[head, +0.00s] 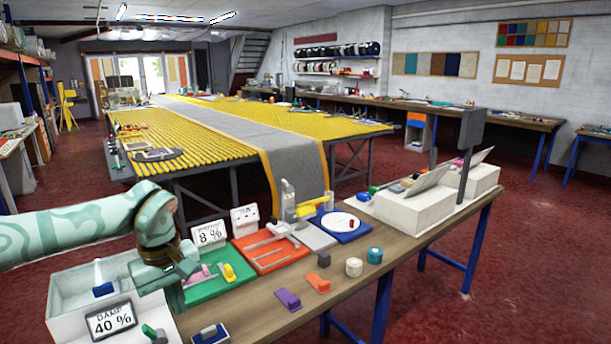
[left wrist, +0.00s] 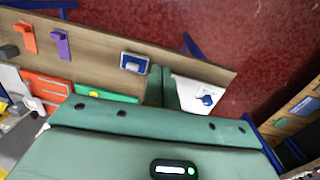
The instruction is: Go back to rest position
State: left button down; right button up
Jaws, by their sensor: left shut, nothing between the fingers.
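My left arm comes in from the left in the head view. In the left wrist view the shut fingers (left wrist: 160,86) show against the bench and the white box's edge. Their tips do not visibly hold anything. My right gripper is in neither view.
White bins (head: 415,214) stand farther right. Red floor (head: 480,300) lies open right of the bench.

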pick_arm(q)
jog(key=d+f+n+h, duration=0.5)
jog(key=d, duration=0.4)
jog(key=d+f+n+h, duration=0.6)
jog(key=d, duration=0.2)
notch_tip(320, 180, down, 14)
jog(key=w+a+n+t, duration=0.2)
jog(key=n+t, duration=0.7)
jog(key=n, duration=1.2)
jog(key=s+a+f+n+y, duration=0.4)
jog(key=s+a+f+n, duration=0.2)
jog(key=s+f+n, duration=0.45)
jog(key=s+a+f+n+y, duration=0.4)
jog(key=s+a+f+n, duration=0.3)
jog(key=f, duration=0.6)
jog(key=s+a+f+n+g+y, duration=0.1)
jog(key=s+f+n+g, duration=0.1)
jog(key=s, duration=0.9)
jog(key=s+a+f+n+g+y, duration=0.1)
jog(key=s+f+n+g, duration=0.2)
jog(key=s, duration=0.9)
jog(key=s+a+f+n+g+y, duration=0.1)
jog(key=s+f+n+g, duration=0.2)
jog(key=s, duration=0.9)
jog(key=f+n, duration=0.1)
jog(key=n, duration=0.2)
jog(key=shift+s+a+f+y, duration=0.25)
jog(key=shift+a+f+y, duration=0.05)
jog(key=shift+a, duration=0.1)
jog(key=shift+w, duration=0.15)
